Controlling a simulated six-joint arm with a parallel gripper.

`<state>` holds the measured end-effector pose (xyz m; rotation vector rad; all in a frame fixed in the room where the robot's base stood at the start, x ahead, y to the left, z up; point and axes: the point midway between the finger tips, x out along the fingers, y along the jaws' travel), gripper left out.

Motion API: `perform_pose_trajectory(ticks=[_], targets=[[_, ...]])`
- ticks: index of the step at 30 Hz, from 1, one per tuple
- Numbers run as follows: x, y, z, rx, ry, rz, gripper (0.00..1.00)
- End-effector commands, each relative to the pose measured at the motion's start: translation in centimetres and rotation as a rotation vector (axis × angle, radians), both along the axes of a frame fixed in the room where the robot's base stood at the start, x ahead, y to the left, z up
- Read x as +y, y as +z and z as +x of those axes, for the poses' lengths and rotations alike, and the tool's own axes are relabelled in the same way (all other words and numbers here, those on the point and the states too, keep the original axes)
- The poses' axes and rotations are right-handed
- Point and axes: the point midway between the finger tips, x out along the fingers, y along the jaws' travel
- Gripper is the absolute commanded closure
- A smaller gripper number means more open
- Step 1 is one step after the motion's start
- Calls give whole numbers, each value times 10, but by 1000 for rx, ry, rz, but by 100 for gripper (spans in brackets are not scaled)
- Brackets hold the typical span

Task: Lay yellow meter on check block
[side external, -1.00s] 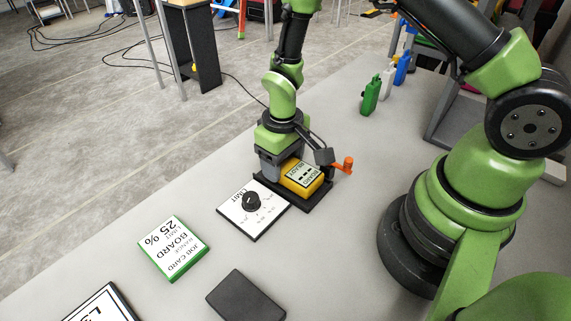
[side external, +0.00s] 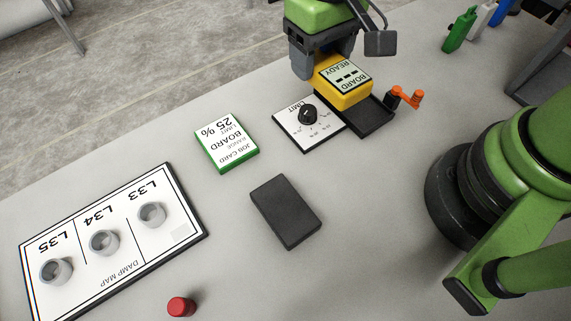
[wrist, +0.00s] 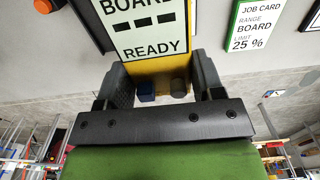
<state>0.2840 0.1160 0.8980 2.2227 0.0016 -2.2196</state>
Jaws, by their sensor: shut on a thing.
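The yellow meter (side external: 345,91) has a pale face reading BOARD READY. It is at the black tray (side external: 371,121), and I cannot tell whether it rests on it or is just above. My gripper (side external: 326,67) is shut on the meter from its far side. In the wrist view the meter (wrist: 150,66) sits between the fingers, with a blue and a grey stub at its near end. A plain dark block (side external: 286,211), likely the check block, lies flat on the table with nothing on it.
A LIMIT dial card (side external: 290,127) adjoins the tray. A green-edged job card (side external: 226,146) reads BOARD 25 %. The damp map (side external: 125,232) carries three grey rings. A red knob (side external: 181,306) is in front. An orange-handled part (side external: 406,97) stands right of the tray.

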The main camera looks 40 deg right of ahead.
Motion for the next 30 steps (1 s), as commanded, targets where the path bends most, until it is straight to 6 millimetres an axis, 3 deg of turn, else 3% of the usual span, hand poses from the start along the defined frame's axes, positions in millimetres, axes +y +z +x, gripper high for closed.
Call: perform_pose_trajectory(ticks=[1,6,12,16,22,30], targets=[[25,2,-8,-1,17,1,70],[89,7,-39,-1,14,1,70],[133,11,-74,-1,6,2,70],[143,6,-84,1,0,-1,70],[144,-30,-85,3,-3,-3,70],[144,-63,-85,2,-3,-2,70]])
